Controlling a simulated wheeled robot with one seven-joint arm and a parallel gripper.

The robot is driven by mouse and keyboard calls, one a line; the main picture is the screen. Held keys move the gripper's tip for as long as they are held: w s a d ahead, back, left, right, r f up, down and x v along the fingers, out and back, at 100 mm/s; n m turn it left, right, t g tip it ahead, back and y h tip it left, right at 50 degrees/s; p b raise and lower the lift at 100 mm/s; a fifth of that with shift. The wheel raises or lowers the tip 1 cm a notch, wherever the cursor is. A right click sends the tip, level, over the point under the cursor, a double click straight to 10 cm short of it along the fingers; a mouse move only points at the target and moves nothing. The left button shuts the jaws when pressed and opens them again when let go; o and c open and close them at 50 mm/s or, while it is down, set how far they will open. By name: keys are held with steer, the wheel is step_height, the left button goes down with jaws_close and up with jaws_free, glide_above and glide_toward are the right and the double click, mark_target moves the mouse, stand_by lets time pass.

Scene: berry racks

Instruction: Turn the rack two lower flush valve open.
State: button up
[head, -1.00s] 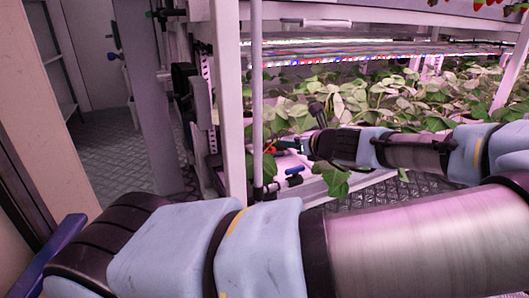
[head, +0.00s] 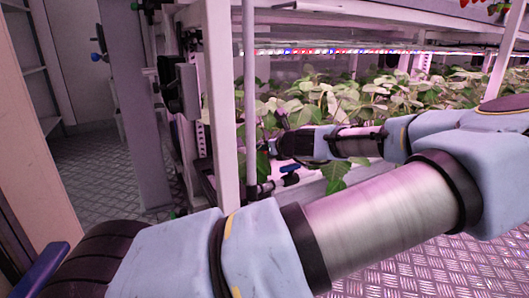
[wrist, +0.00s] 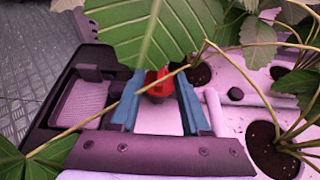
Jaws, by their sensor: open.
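In the wrist view, a red valve handle (wrist: 158,86) sits between the two blue fingers of my gripper (wrist: 157,80). The fingers stand apart on either side of it, with no clear contact. A large green leaf hangs over its upper part, and a thin stem crosses in front. In the head view, my gripper (head: 270,148) points left at the rack's lower tray, close to the upright post. The red handle is hidden there. A blue-handled valve (head: 290,169) on dark pipework shows just below my gripper. The frames do not show which way the red handle is turned.
Strawberry plants (head: 370,100) fill the rack tray around my gripper, and leaves hang over its edge. A white upright post (head: 221,110) and a thin pipe (head: 250,90) stand just left. Patterned floor (head: 90,170) lies open at the left.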

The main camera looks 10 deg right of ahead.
steer(key=shift+w+a, duration=0.1)
steer(key=shift+w, duration=0.2)
steer(key=shift+c, duration=0.3)
jaws_close()
